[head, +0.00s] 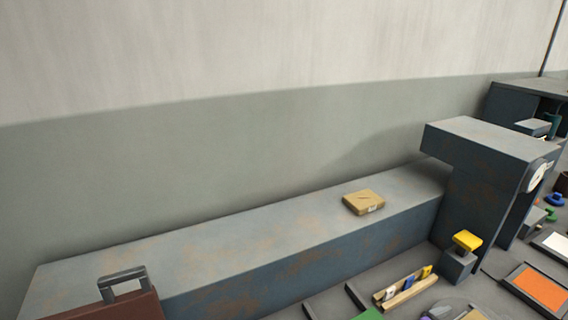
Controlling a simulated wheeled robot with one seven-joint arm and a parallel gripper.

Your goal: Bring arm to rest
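The task names no object besides my arm. Neither my arm nor my gripper shows in the head view. What the gripper holds, if anything, cannot be seen.
A long grey-blue ledge (215,258) runs along the wall, with a small tan box (363,202) on it. A tall dark block with a dial (472,140) stands at the right. A yellow-topped block (467,242), a wooden rack (405,289), an orange panel (540,288) and a brown case (120,308) are nearer.

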